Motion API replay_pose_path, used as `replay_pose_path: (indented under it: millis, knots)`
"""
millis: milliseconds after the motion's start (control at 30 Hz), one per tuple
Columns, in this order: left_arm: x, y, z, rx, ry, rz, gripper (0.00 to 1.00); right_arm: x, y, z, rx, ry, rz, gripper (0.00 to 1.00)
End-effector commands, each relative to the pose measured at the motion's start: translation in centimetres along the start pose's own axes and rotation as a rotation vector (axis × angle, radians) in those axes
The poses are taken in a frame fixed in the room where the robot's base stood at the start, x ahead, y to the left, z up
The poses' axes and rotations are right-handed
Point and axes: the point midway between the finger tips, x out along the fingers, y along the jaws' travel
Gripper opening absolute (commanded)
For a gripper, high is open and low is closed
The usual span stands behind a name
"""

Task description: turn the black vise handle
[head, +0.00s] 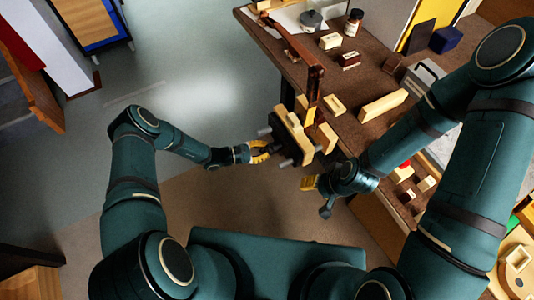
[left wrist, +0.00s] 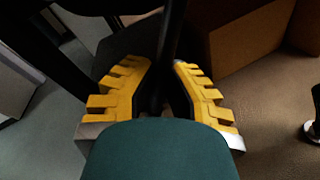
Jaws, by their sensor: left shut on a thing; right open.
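The vise (head: 292,134), with pale wooden jaws and a dark metal body, is fixed at the bench's near-left edge. My left gripper (head: 264,151) reaches it from the left, at the vise's outer face. In the left wrist view, the yellow toothed fingers of my left gripper (left wrist: 162,68) are closed around the black vise handle (left wrist: 168,40), a dark bar running upward between them. In the head view the fingers mostly hide the handle. My right gripper (head: 309,184) is open and empty, just below and right of the vise, apart from it.
The brown bench (head: 376,75) carries wooden blocks, a long pale block (head: 383,106), a jar (head: 311,20), a dark bottle (head: 353,21) and a blue box (head: 446,39). A reddish-brown upright piece (head: 315,80) stands beside the vise. The floor left of the bench is clear.

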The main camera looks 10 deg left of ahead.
Motion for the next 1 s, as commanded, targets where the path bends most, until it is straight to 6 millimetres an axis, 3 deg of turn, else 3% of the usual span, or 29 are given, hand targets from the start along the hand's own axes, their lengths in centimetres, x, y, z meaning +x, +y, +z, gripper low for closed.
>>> replay_pose_path:
  millis: [733,767,800,833,1000]
  knots:
    - [-0.44,0.96,-0.06,0.096,0.029,0.000,0.00,-0.40,-0.15,0.05,0.000,-0.002,0.000,0.55]
    - [-0.43,0.95,-0.06,0.096,0.029,0.000,0.22,-0.40,-0.15,0.05,0.000,-0.002,0.000,0.55]
    - [-0.42,0.96,-0.05,0.096,0.029,0.000,0.36,-0.40,-0.15,0.05,0.000,-0.002,0.000,0.55]
    - [-0.41,0.96,-0.04,0.096,0.028,0.000,0.43,-0.40,-0.15,0.05,0.000,-0.002,0.000,0.55]
    - [-0.35,0.96,0.00,0.096,0.027,0.000,0.43,-0.40,-0.15,0.04,0.000,-0.002,0.000,0.55]
